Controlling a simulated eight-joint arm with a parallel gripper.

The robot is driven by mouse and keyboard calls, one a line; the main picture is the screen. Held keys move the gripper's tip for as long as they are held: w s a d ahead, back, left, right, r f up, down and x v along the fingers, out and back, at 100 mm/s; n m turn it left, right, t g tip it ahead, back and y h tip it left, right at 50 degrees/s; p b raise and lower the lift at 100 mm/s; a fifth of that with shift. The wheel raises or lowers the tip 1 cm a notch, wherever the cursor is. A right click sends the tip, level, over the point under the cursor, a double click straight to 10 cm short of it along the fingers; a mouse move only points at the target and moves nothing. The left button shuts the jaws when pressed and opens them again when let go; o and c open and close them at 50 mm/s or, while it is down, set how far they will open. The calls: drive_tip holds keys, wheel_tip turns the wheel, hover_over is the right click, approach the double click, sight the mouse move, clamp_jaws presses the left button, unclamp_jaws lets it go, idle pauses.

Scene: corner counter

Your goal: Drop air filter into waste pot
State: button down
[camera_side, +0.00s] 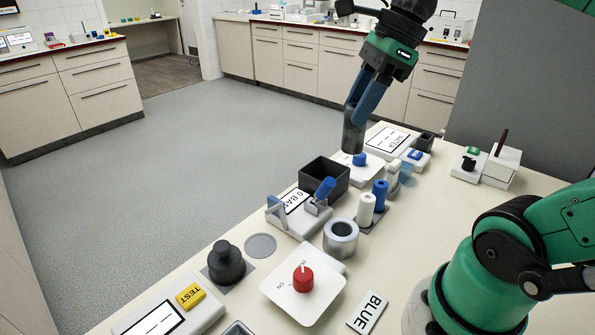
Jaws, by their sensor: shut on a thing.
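My gripper (357,112) points down above the far part of the counter. Its blue fingers are shut on a dark grey cylinder (353,138), which looks like the air filter. The cylinder hangs roughly upright, beyond an open black square bin (314,184) and close to a white device with a blue knob (360,159). Whether its lower end touches anything is unclear. A round grey-white pot (341,246) with a dark opening stands nearer the camera. No label shows which container is the waste pot.
A clamp-like device with a blue handle (325,188) stands before the bin. White and blue cylinders (365,210) stand to its right. A red-knobbed plate (303,281), a dark knobbed weight (226,264) and a BLUE label (367,312) lie nearer. The right counter has free room.

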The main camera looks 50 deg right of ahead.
drive_tip(key=shift+r, duration=0.15)
drive_tip(key=shift+w+d, duration=0.1)
drive_tip(key=shift+w, duration=0.05)
drive_tip(key=w+d+f, duration=0.6)
drive_tip(key=w+d, duration=0.5)
drive_tip(key=d, duration=0.2)
drive_tip(key=shift+w+a+f, duration=0.1)
drive_tip(key=shift+f, duration=1.4)
drive_tip(key=shift+a+f, duration=0.1)
drive_tip(key=shift+f, duration=1.35)
drive_tip(key=shift+c, duration=2)
unclamp_jaws()
